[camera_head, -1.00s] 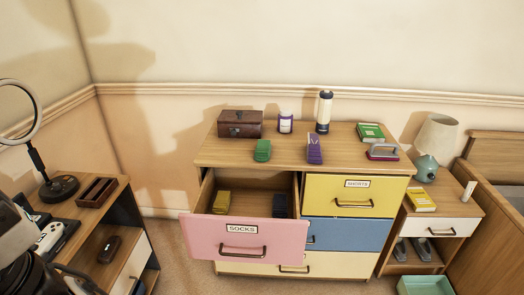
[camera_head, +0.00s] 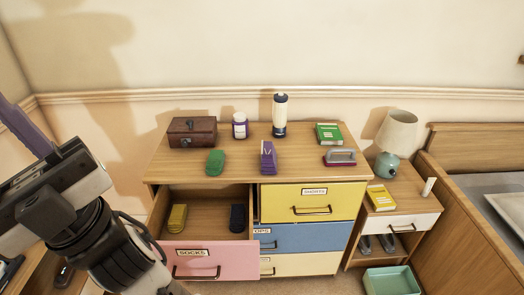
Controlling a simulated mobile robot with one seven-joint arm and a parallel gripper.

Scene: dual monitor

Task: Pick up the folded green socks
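The folded green socks (camera_head: 215,162) lie on the dresser top, near its front edge and left of a purple folded item (camera_head: 268,156). They are clear of my arm. Part of my arm (camera_head: 88,215) fills the lower left of the head view, left of the dresser. My gripper's fingertips do not show.
The pink SOCKS drawer (camera_head: 215,262) is open below, with yellow (camera_head: 177,217) and dark (camera_head: 237,218) folded items inside. A brown box (camera_head: 192,131), a purple-labelled jar (camera_head: 240,126) and a tall cylinder (camera_head: 280,116) stand behind. A bedside table (camera_head: 412,221) is at right.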

